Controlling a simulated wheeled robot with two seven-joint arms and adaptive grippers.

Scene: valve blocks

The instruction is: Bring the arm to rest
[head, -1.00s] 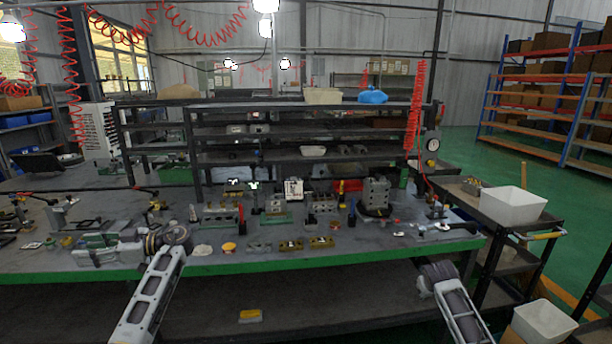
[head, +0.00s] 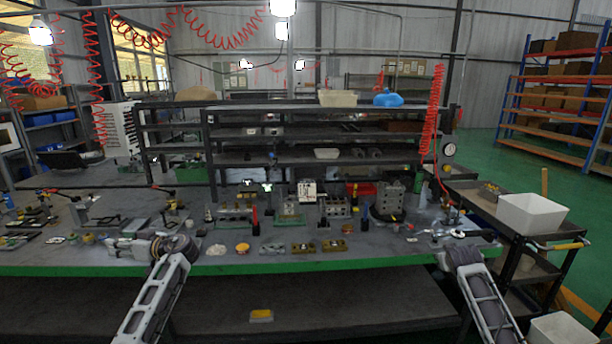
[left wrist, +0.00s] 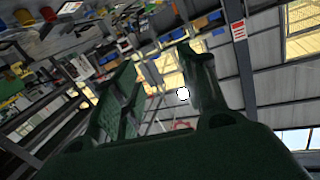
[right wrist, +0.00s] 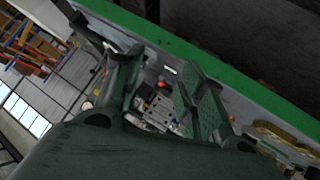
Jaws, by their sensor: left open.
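My left gripper (left wrist: 160,57) shows in the left wrist view with its two dark green fingers apart and nothing between them. Beyond it are shelving and the hall wall and roof. In the head view my left arm (head: 153,302) rises from the bottom left to the workbench's front edge. My right gripper (right wrist: 161,57) shows in the right wrist view with its fingers apart and empty. Metal blocks on the bench show behind the gap, at a distance. In the head view my right arm (head: 485,300) ends near the bench's front right corner. Neither fingertip pair is clear in the head view.
The workbench (head: 330,259) has a green front edge and holds several metal blocks and fixtures. A dark shelf rack (head: 320,158) stands behind. A dark cart with a white bin (head: 532,216) stands at the right. A yellow object (head: 261,315) lies on the lower shelf.

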